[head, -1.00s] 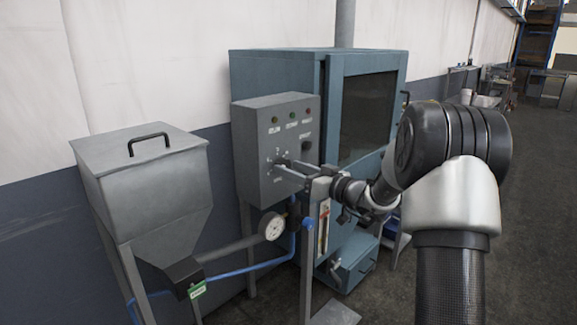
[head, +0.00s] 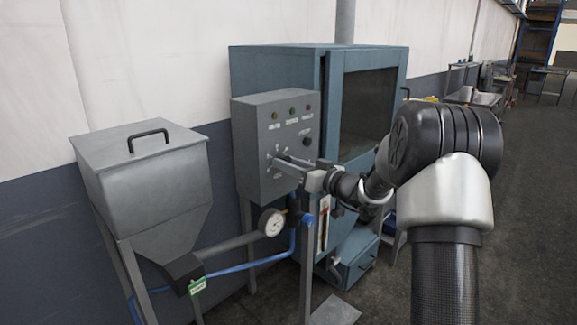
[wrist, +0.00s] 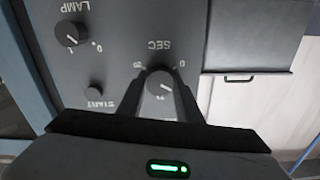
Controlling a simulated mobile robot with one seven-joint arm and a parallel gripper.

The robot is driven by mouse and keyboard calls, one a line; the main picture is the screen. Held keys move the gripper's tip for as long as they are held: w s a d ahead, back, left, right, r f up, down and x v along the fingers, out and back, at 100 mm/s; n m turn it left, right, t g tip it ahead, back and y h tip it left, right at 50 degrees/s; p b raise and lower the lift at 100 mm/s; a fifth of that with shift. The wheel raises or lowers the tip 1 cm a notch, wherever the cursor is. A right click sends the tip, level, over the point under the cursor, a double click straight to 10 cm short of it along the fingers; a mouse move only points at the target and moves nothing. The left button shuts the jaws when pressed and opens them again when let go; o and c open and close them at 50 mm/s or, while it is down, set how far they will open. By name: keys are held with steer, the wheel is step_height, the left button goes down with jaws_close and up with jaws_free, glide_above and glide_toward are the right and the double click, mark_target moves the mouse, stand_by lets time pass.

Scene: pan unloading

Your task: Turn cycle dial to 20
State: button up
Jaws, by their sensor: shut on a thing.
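The grey control box (head: 258,187) is mounted beside the blue cabinet. In the wrist view the cycle dial (wrist: 160,88), a round dark knob by the upside-down label SEC, sits between my two fingers. A 0 is printed to its upper right and what looks like 20 to its upper left. A short white mark shows on its face; its exact reading is too small to tell. My gripper (wrist: 162,77) is shut on this dial, one finger on each side. In the head view my gripper (head: 287,165) reaches the box front from the right and hides the dial.
A LAMP knob (wrist: 71,35) and a START button (wrist: 94,92) are on the same panel. The blue cabinet (head: 284,62) stands behind the box. A grey hopper (head: 145,180) stands to the left, and a pressure gauge (head: 271,222) sits below.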

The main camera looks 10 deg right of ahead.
steer(key=shift+f+b, duration=0.15)
steer(key=shift+b, duration=0.2)
steer(key=shift+r+m, duration=0.15)
steer(key=shift+m, duration=8.75)
steer(key=shift+r+m, duration=0.1)
steer(key=shift+m, duration=8.8)
